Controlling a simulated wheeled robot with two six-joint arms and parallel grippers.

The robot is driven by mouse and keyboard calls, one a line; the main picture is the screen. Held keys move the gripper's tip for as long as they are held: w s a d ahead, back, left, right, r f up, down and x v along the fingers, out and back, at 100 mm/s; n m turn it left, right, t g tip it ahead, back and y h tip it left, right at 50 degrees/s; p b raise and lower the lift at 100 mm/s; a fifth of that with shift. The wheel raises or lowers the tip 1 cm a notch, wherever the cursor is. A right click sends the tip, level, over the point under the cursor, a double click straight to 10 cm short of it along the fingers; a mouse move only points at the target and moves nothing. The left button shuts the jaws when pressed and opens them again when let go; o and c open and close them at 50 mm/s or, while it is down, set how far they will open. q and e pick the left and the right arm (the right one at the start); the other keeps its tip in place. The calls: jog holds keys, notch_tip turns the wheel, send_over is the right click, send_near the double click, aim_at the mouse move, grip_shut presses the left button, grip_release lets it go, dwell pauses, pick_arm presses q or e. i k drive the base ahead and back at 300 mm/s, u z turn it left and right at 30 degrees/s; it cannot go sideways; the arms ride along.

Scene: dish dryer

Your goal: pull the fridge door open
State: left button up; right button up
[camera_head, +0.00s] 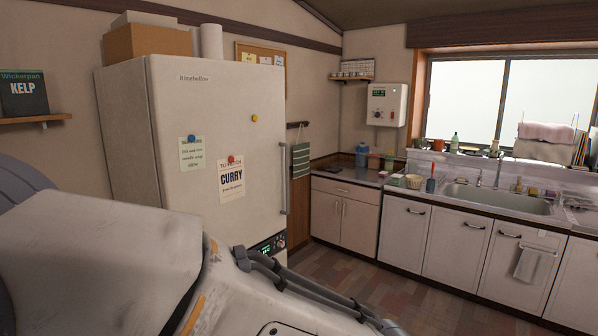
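The fridge (160,155) is a tall off-white cabinet at the left, and its door (250,100) looks shut. A long vertical handle (284,170) runs along the door's right edge. Two paper notes are held on the door by magnets. A dark control panel (270,244) shows low on the door, partly hidden by my own arm and body parts in the foreground. No gripper fingertips show, so neither gripper can be seen at the handle.
A counter with white cabinets (456,247) and a sink (497,198) runs along the right. A small cabinet (344,216) stands right of the fridge. Boxes (147,42) sit on top of the fridge. The tiled floor (345,275) ahead is clear.

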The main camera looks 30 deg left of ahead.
aim_at(219, 126)
jog(key=i, duration=1.9)
jog(key=u, duration=2.1)
